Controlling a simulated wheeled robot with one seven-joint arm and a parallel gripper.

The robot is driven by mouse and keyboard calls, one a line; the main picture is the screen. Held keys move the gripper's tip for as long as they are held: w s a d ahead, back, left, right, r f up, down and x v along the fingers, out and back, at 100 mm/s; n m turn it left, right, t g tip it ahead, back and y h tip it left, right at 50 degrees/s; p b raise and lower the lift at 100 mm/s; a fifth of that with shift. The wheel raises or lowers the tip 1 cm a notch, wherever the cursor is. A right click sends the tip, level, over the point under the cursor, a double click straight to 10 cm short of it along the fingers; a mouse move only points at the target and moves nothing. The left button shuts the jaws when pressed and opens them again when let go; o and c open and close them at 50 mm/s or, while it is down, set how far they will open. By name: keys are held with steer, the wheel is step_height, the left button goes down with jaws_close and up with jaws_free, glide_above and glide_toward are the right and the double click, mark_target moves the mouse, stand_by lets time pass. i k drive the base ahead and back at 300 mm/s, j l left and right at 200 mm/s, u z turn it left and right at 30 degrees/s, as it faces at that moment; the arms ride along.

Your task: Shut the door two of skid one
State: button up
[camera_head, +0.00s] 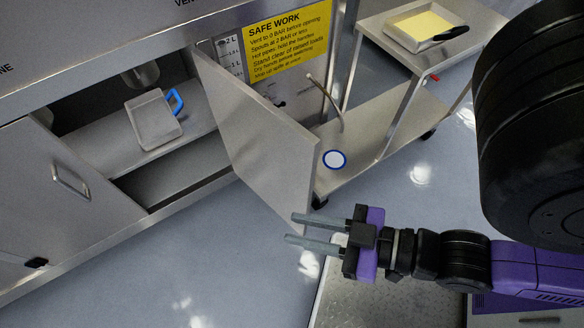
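An open grey metal door (262,140) is hinged on the right side of the skid's cabinet opening and swings out over the floor. Its handle is not visible from this side. A second grey door (62,190) with a bar handle (70,180) covers the left part of the cabinet and looks closed or nearly so. I cannot tell which door carries the number two. My gripper (298,229) is open, its two grey fingers apart and empty. It points left, near the lower free corner of the open door; whether it touches cannot be told.
Inside the cabinet, a metal tray (153,120) with a blue handle (175,101) sits on a shelf. A yellow safety sign (290,40) is on the skid front. A steel cart (375,112) stands right of the door. Grey floor (215,255) is clear in front.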

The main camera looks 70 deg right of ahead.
mark_target(275, 155)
steer(key=k+l, duration=0.35)
steer(key=l, duration=0.2)
steer(key=k+l+u, duration=0.1)
steer(key=k+l, duration=0.2)
steer(key=l, duration=0.25)
steer(key=k+l, duration=0.35)
steer(key=l, duration=0.2)
steer(key=i+l+u, duration=0.15)
steer(key=l, duration=0.15)
steer(key=i+l+u, duration=0.15)
steer(key=l, duration=0.2)
steer(key=i+l+u, duration=0.15)
steer(key=l, duration=0.2)
steer(key=i+l+u, duration=0.15)
steer(key=l, duration=0.25)
steer(key=k+l+z, duration=0.15)
steer(key=k+l, duration=0.3)
